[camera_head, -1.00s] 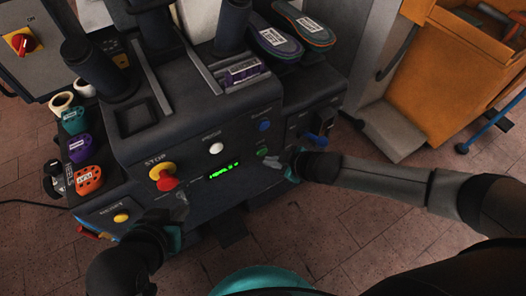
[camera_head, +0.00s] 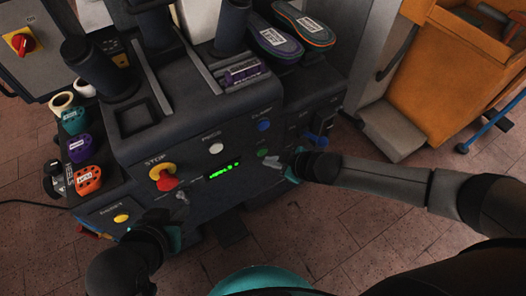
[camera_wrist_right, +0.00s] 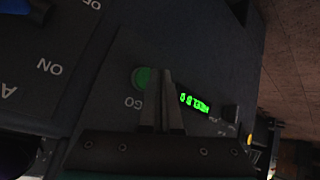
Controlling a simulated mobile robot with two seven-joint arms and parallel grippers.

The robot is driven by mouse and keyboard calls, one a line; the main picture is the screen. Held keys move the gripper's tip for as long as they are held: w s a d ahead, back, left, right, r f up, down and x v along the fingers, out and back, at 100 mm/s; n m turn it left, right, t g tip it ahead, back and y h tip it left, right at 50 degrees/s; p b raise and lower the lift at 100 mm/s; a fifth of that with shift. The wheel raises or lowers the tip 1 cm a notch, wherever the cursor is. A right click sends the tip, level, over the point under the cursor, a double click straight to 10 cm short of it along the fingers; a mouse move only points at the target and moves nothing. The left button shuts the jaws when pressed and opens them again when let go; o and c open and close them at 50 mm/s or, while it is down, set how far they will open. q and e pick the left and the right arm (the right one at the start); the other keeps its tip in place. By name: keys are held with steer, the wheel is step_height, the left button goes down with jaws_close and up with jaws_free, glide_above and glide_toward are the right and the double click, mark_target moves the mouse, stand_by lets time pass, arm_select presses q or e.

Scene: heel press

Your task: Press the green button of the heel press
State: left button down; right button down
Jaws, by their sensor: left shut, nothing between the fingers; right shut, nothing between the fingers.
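The heel press (camera_head: 205,110) is a dark machine in front of me. Its green button (camera_head: 263,152) is on the front panel, right of the green lit display (camera_head: 224,170) and below a blue button. My right gripper (camera_head: 272,162) is shut and empty, just in front of the panel beside the green button. In the right wrist view the green button (camera_wrist_right: 142,78) shows beside the shut fingertips (camera_wrist_right: 160,72), partly covered by them; I cannot tell whether they touch. My left gripper (camera_head: 182,198) is shut and empty, below the red stop button.
A red stop button (camera_head: 167,183) on a yellow base, a white button (camera_head: 216,148) and a blue button (camera_head: 264,125) share the panel. A yellow button (camera_head: 121,218) is at lower left. Insoles (camera_head: 272,38) lie on top. An orange cart (camera_head: 455,75) stands right.

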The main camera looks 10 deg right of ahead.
steer(key=shift+w+a, duration=0.2)
steer(key=shift+w, duration=0.2)
